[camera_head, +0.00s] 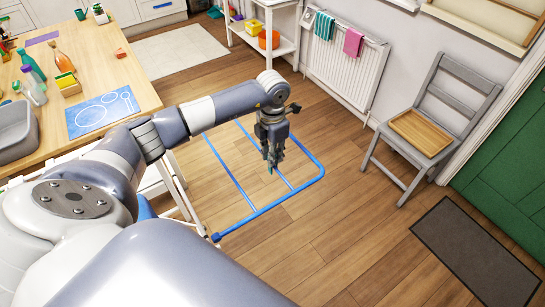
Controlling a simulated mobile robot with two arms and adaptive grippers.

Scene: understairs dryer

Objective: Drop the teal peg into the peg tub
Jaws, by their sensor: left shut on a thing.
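My left gripper (272,158) points down over the drying rack, in the middle of the view. It is shut on the teal peg (270,170), of which only a small teal tip shows below the fingers. I cannot pick out the peg tub for certain. My right gripper is not in view.
The drying rack (262,207) has blue rails and stands below my left gripper. A wooden table (75,43) with a grey basin (35,132) and bottles is at left. A grey chair (455,103) holding a wooden tray (420,131) stands at right. The floor between rack and chair is clear.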

